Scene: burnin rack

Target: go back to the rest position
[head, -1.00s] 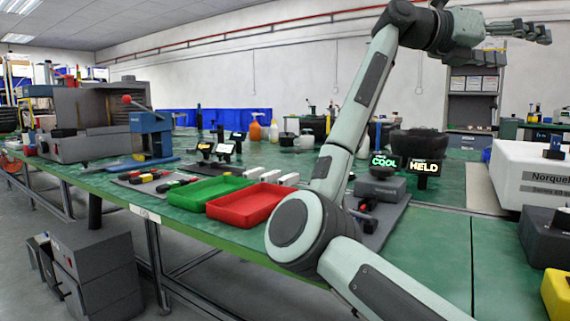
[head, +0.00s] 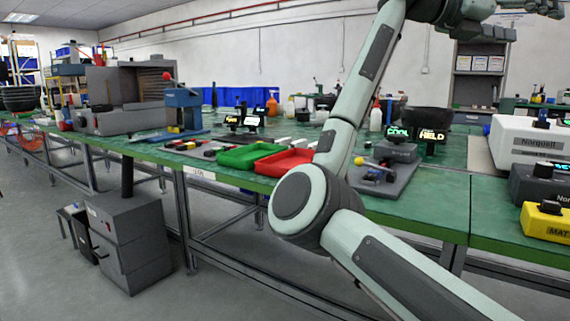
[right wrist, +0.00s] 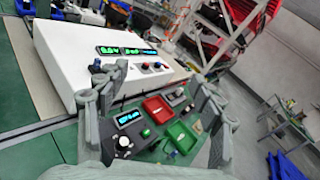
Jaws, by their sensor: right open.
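My right gripper (head: 540,8) is at the top right edge of the head view, raised above the bench and partly cut off by the frame. In the right wrist view its two fingers (right wrist: 155,92) stand wide apart with nothing between them. My right arm crosses the head view, its elbow in front of the bench edge. My left gripper is not in view.
A green-topped bench (head: 420,210) runs across, with a green tray (head: 238,158), a red tray (head: 283,163), a white Norquell instrument (head: 530,140) and a yellow unit (head: 545,222). A grey cabinet (head: 128,235) stands on the floor. Floor in front is clear.

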